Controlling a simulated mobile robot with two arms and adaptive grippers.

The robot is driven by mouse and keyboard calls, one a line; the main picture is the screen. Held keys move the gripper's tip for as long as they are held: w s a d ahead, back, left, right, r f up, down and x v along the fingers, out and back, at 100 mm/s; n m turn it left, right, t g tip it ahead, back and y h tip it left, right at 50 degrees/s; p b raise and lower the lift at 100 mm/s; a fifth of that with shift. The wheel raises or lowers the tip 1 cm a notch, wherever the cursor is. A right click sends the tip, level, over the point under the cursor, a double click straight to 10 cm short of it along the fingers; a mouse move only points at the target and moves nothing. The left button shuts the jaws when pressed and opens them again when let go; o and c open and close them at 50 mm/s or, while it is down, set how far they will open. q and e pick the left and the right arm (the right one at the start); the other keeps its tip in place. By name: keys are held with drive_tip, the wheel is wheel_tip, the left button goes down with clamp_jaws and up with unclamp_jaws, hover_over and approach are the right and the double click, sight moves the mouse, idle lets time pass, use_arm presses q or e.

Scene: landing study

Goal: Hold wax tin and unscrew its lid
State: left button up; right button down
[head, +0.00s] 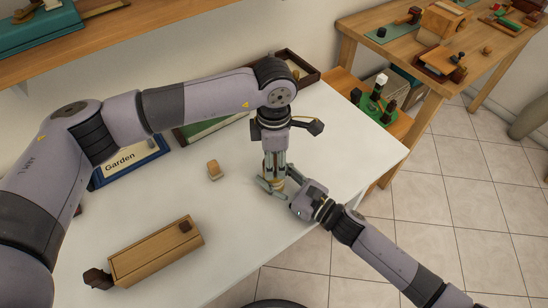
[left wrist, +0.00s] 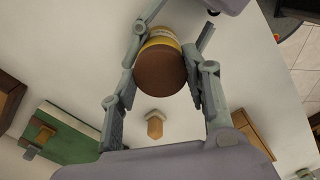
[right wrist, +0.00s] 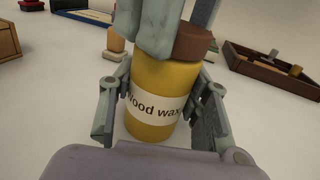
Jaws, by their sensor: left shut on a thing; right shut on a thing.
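The wax tin (right wrist: 158,85) is yellow with a pale "Wood wax" label and stands upright on the white table. Its round brown lid (left wrist: 160,69) is on top. My left gripper (head: 273,181) points down from above and is shut on the lid; its fingers flank the lid in the left wrist view. My right gripper (right wrist: 157,103) comes in low from the side and is shut on the tin's body, with a finger on each side. In the head view both grippers hide most of the tin. I cannot tell how far the lid is turned.
A long wooden box (head: 157,252) lies at the front left. A small wooden stamp-like block (head: 214,169) stands left of the grippers. A blue "Garden" sign (head: 128,163) and a dark tray (head: 297,66) are farther back. The table's right edge is close to the tin.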

use_arm(q)
drive_tip(key=n, duration=0.4)
drive_tip(key=shift+n, duration=0.3)
drive_tip(key=n, duration=1.7)
drive_tip(key=shift+n, duration=0.3)
drive_tip(key=n, duration=0.6)
drive_tip(key=shift+r+n, duration=0.1)
drive_tip(key=shift+n, duration=0.2)
drive_tip(key=shift+r, duration=0.1)
drive_tip(key=shift+r, duration=1)
